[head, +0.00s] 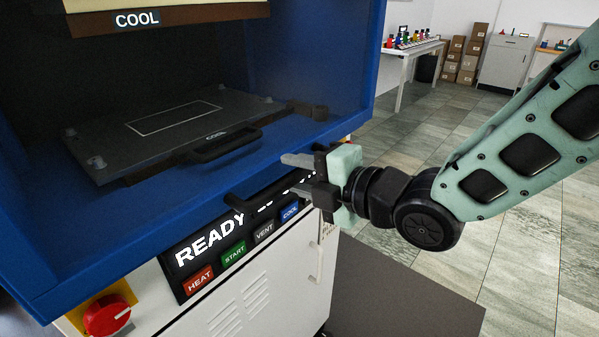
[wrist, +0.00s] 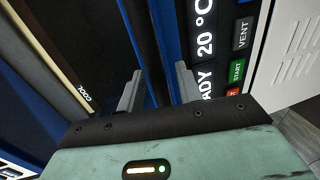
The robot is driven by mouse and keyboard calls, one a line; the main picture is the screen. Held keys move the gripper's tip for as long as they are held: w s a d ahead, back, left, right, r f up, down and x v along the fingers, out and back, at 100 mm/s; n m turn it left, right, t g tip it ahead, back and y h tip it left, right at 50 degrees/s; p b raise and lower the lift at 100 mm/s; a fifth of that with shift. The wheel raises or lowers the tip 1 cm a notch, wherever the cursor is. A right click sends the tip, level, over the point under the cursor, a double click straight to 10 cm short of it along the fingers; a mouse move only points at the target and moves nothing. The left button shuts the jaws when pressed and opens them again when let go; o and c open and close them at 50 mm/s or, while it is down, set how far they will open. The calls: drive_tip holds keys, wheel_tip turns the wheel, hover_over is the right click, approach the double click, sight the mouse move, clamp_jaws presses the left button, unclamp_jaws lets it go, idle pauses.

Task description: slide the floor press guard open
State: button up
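The floor press (head: 345,60) has a blue frame around a dark chamber. Its guard is hard to make out; a see-through pane may cover the front. A dark handle bar (head: 255,193) runs along the front's lower edge, above the control panel, its right part hidden by my gripper. My gripper (head: 305,178) is at the right end of this bar, fingers pointing at the press front. In the wrist view the fingers (wrist: 158,88) are apart, with a dark bar (wrist: 145,40) between them. I cannot tell whether they touch it.
Inside the chamber is a lower platen (head: 165,125) with its own handle (head: 225,145), under an upper plate marked COOL. The panel (head: 235,240) reads READY; a red knob (head: 107,316) is at lower left. A table (head: 415,50) and boxes (head: 465,55) stand far back. Floor at right is clear.

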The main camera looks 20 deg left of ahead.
clamp_jaws()
drive_tip(key=p, duration=0.9)
approach(270, 1)
drive_tip(key=x, duration=0.5)
drive_tip(key=shift+r, duration=0.1)
unclamp_jaws()
drive_tip(key=b+v, duration=0.1)
drive_tip(key=v, duration=1.6)
drive_tip(key=shift+s+d, duration=0.15)
